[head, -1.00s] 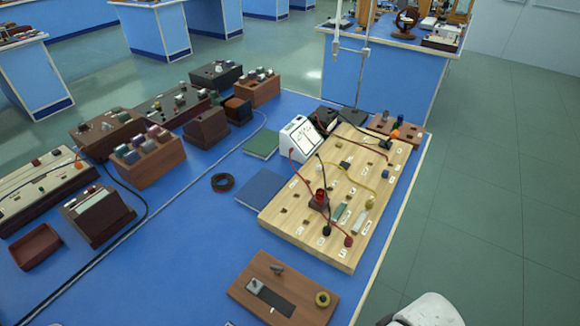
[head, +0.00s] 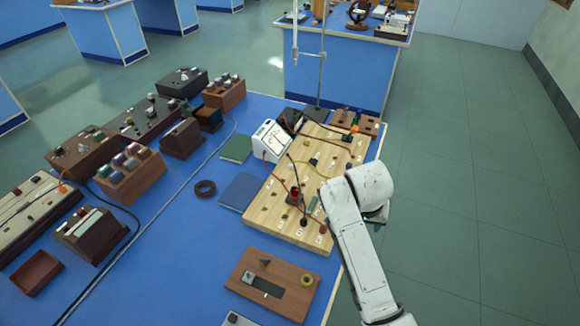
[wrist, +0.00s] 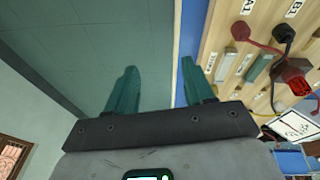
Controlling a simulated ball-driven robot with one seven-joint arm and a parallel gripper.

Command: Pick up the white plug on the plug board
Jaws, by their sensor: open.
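The plug board (head: 262,215) is a pale wooden block with plugs and cables at the table's right edge. In the wrist view, the board (wrist: 212,85) fills the upper right. A whitish bar-shaped plug (wrist: 227,65) stands there beside a green one (wrist: 258,67), below a red plug (wrist: 241,31) and a black plug (wrist: 284,33). My gripper (wrist: 158,68) is open and empty, left of the board over the floor and table edge, apart from the white plug. In the head view my white arm covers the board's right side, and the white plug is hard to make out.
A red-topped terminal (wrist: 300,85) and cables rise near the plugs. A white meter (head: 271,141) stands behind the board. A brown wooden unit (head: 272,285) lies in front. Blue table surface is clear around a dark ring (head: 205,189). Open floor (head: 460,220) lies right.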

